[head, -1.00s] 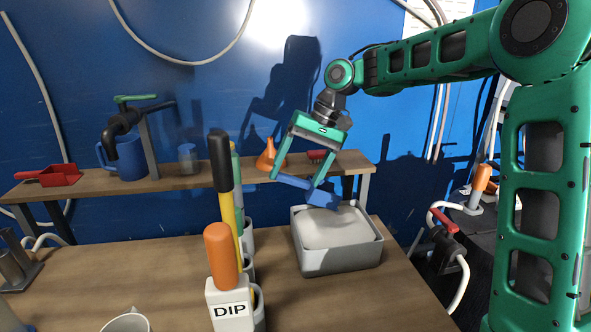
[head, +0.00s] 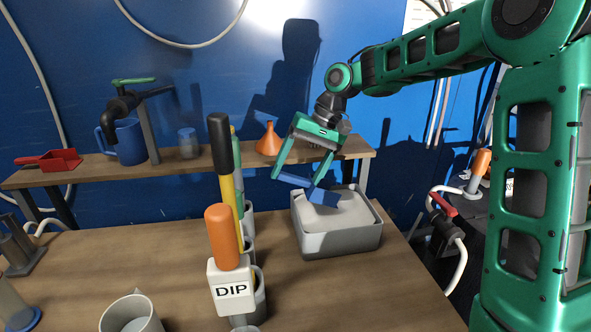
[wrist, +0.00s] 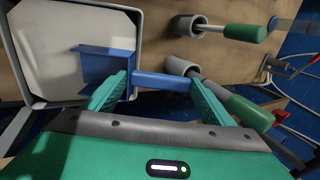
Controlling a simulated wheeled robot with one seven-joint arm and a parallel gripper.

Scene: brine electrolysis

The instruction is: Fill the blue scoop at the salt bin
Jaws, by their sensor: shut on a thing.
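The blue scoop (head: 322,196) is held by its handle in my gripper (head: 296,180), with the jaws shut on it. The grey salt bin (head: 341,243) stands at the right of the table, filled with pale salt (head: 350,212). The scoop's bowl is over the bin's left back part, tilted. In the wrist view, the scoop (wrist: 105,68) overlaps the salt (wrist: 75,35) near the bin's rim (wrist: 139,40). I cannot tell whether the bowl touches the salt. No salt shows in the bowl.
Left of the bin, a white DIP-labelled block (head: 232,285) stands with an orange handle (head: 222,238) and tall tools beside it. A shelf (head: 195,168) behind carries a red scoop (head: 50,160), blue jug (head: 128,143) and orange funnel (head: 268,140). The table's right front is clear.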

